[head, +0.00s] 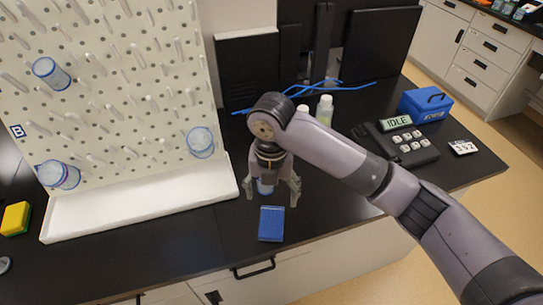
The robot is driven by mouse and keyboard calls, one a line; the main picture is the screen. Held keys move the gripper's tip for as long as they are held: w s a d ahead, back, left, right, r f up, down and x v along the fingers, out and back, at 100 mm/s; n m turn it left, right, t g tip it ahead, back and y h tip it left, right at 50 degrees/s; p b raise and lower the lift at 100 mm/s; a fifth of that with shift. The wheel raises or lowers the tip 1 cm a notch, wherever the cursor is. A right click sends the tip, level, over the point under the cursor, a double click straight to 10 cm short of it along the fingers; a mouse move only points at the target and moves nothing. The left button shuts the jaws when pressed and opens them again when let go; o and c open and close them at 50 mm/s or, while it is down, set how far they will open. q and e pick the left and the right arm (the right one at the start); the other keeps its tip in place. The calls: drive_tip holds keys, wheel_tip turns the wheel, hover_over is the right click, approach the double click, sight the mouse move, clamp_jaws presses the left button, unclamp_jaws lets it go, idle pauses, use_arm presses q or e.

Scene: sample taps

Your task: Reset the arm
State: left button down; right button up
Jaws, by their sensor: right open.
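My right arm reaches in from the lower right. Its gripper (271,193) points down over the black bench (335,230), with its fingers spread open. A blue block (271,223) lies on the bench just in front of the gripper. My left gripper is not in view.
A white pegboard (110,75) with blue-tinted beakers (200,142) and a white trough (140,206) stands at left. Bottles (325,108) and blue tubing stand behind my arm. A keypad device (400,140) reading IDLE and a blue box (425,104) sit at right. A yellow sponge (16,218) lies far left.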

drive_tip(key=s+f+m+t+y, duration=0.1)
drive_tip(key=s+f+m+y, duration=0.3)
drive_tip(key=s+f+m, duration=0.7)
drive_tip(key=s+d+m+t+h, duration=0.1)
drive_tip(key=s+d+m, duration=0.2)
drive_tip(key=d+m, duration=0.4)
drive_tip(key=s+d+f+m+t+h, duration=0.1)
drive_tip(key=s+d+m+h, duration=0.1)
drive_tip(key=s+d+m, duration=0.4)
drive_tip(key=s+d+m+t+h, duration=0.1)
drive_tip(key=d+m, duration=0.7)
drive_tip(key=m, duration=0.1)
wheel_tip(320, 180, down, 29)
drive_tip(key=s+g+b, duration=0.1)
drive_tip(key=g+b, duration=0.1)
drive_tip(key=b, duration=0.1)
drive_tip(key=s+d+f+g+b, duration=0.1)
drive_tip(key=s+d+f+b, duration=0.1)
drive_tip(key=s+f, duration=1.4)
wheel_tip(320, 180, down, 2)
drive_tip(key=shift+s+d+f, duration=0.15)
drive_tip(key=shift+s+f, duration=0.05)
drive_tip(key=shift+s, duration=0.05)
